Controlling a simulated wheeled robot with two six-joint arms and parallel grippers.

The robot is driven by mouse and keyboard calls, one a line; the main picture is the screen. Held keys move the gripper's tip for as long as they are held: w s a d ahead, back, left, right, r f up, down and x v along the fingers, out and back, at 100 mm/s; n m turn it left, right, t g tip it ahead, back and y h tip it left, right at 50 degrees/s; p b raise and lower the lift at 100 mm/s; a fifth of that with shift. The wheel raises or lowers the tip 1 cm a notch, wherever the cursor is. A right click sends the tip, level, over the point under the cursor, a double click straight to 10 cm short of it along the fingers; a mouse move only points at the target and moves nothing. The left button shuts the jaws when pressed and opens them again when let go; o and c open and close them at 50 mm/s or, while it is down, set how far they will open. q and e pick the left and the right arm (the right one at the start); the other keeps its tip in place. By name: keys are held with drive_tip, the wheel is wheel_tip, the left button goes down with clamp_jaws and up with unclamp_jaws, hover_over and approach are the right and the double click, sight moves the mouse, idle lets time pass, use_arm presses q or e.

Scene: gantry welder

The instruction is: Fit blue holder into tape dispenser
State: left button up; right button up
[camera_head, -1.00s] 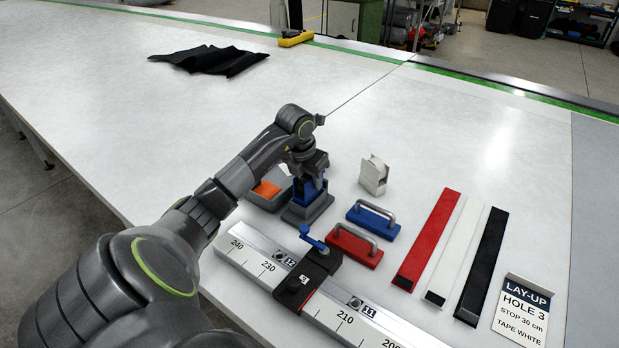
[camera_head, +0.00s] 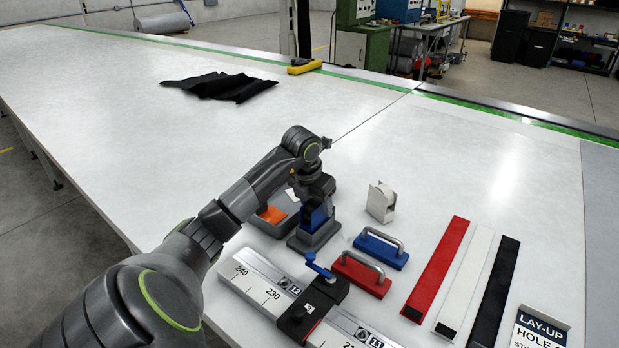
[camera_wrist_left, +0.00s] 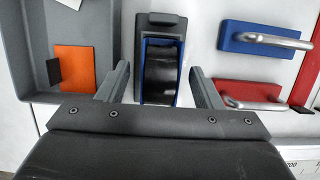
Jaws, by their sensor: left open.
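The blue holder (camera_wrist_left: 162,44) shows in the left wrist view as a blue frame around a glossy black middle. It sits within the outline of a dark grey block (camera_wrist_left: 159,22), seemingly the dispenser; how deep it is seated I cannot tell. In the head view, the blue holder (camera_head: 317,217) stands upright at the dark grey block (camera_head: 314,240), partly hidden by my wrist. My left gripper (camera_wrist_left: 160,84) is open, with one finger on each side of the blue holder, apparently apart from it. My right gripper is out of view.
A grey tray (camera_wrist_left: 30,88) with an orange piece (camera_wrist_left: 79,70) lies left. Blue (camera_head: 381,250) and red (camera_head: 361,273) handled blocks lie right, a white roll-topped piece (camera_head: 381,203) behind. A ruler rail (camera_head: 262,284) runs in front. The table behind is mostly clear.

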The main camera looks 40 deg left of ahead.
use_arm(q)
drive_tip(key=b+v, duration=0.2)
drive_tip(key=v, duration=0.8)
drive_tip(key=shift+s+r, duration=0.1)
drive_tip(key=shift+r, duration=0.1)
drive_tip(key=shift+p+v, duration=1.25)
drive_tip(key=shift+v, duration=1.4)
drive_tip(key=shift+f, duration=0.1)
